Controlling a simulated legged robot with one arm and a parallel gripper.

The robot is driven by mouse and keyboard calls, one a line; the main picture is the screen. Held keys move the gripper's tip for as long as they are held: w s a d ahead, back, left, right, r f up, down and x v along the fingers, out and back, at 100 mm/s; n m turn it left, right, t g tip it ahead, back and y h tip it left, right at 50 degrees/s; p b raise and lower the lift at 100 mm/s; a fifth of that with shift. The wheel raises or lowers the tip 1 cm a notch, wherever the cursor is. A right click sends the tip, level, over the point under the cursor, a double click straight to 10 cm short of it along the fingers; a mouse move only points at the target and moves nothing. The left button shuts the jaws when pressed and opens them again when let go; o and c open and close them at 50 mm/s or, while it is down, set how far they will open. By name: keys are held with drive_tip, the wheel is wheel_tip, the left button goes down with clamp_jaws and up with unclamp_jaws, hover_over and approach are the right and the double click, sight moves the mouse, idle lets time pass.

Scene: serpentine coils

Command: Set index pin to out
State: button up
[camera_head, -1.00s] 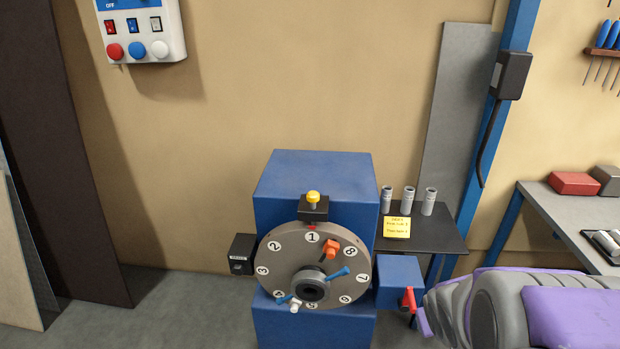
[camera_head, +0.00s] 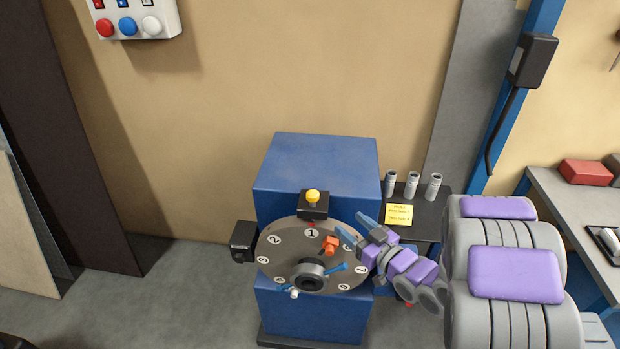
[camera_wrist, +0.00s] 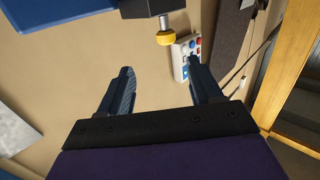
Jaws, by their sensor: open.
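The index pin (camera_head: 313,196) has a yellow knob and sits in a black block (camera_head: 314,207) at the top of the round numbered dial (camera_head: 283,255), above the number 1. In the wrist view the yellow knob (camera_wrist: 166,38) sticks out of the dark block at the top, beyond my fingertips and between their lines. My gripper (camera_head: 354,227) is open and empty, in front of the dial's upper right, right of and below the knob. Its two blue fingers (camera_wrist: 158,75) also show spread in the wrist view. Nothing is between them. The dial's number 8 is hidden behind my gripper.
The blue machine body (camera_head: 316,165) stands behind the dial. An orange block (camera_head: 330,244) and a blue-tipped handle (camera_head: 338,268) stick out from the dial near my gripper. A small black shelf (camera_head: 430,221) holds grey cylinders. A button panel (camera_head: 150,8) hangs on the wall.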

sight(309, 190)
drive_tip(key=shift+y, duration=0.3)
drive_tip(key=x, duration=1.2)
drive_tip(key=r+x, duration=0.1)
drive_tip(key=x, duration=0.4)
drive_tip(key=shift+a, duration=0.55)
drive_tip(key=shift+c, duration=0.3)
clamp_jaws()
drive_tip(key=shift+r, duration=0.15)
